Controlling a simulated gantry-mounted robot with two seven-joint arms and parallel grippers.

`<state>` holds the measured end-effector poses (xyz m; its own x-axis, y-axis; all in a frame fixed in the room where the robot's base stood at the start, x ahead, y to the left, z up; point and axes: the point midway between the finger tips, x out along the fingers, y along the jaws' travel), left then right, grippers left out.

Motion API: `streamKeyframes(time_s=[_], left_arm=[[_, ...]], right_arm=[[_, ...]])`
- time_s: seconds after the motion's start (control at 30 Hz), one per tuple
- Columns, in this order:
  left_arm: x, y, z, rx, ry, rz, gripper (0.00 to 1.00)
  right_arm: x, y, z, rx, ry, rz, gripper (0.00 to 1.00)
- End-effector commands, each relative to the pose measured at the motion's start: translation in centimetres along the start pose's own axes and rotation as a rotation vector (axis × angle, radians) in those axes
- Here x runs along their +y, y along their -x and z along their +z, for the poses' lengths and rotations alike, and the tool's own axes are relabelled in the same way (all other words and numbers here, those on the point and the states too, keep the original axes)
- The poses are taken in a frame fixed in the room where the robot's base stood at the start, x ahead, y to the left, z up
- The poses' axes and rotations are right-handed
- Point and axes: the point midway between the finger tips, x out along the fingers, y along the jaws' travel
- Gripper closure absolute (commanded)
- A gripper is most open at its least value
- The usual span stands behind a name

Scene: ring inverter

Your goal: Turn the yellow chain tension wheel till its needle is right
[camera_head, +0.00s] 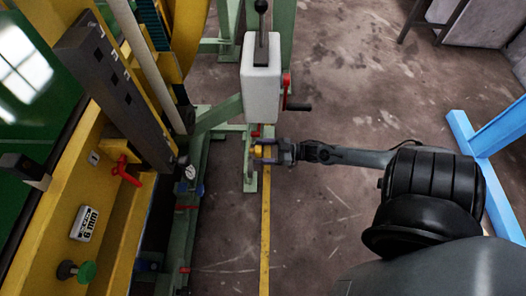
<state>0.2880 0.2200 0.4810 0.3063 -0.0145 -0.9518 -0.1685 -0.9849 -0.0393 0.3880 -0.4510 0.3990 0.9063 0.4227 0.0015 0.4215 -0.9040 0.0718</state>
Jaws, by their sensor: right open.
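My right gripper (262,151) reaches in from the right, over the floor beside the green frame and below the grey-white box. It is open. A small yellow-orange patch (258,151) shows at its fingertips; I cannot tell if this is the yellow chain tension wheel or whether the fingers touch it. A small round white dial (190,172) is on the machine to the left of the gripper; its needle is too small to read. My left gripper is not in view.
The grey-white box (262,80) with a red part and a dark handle (298,107) stands just above the gripper. The yellow machine body (75,190) with red and green knobs fills the left. A blue frame (485,150) stands at right.

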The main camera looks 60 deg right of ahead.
Motion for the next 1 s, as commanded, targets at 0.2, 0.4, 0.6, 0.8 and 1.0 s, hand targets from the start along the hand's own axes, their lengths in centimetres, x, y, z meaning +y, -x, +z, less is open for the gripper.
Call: streamKeyframes(time_s=[0.2, 0.4, 0.6, 0.8, 1.0], left_arm=[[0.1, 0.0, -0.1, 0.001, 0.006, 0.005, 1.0], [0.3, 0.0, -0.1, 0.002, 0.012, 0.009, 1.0], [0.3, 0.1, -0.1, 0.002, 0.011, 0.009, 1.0], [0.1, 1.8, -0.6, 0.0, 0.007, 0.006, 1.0], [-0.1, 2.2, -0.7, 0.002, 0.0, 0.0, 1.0]], right_arm=[[0.0, 0.0, 0.0, 0.0, 0.0, 0.0, 0.3], [0.0, 0.0, 0.0, 0.0, 0.0, 0.0, 0.61], [0.0, 0.0, -0.1, 0.0, 0.002, 0.0, 0.83], [0.1, 0.0, -0.5, -0.001, 0.111, 0.001, 0.83], [0.1, 0.0, -0.1, -0.001, 0.191, 0.0, 0.83]])
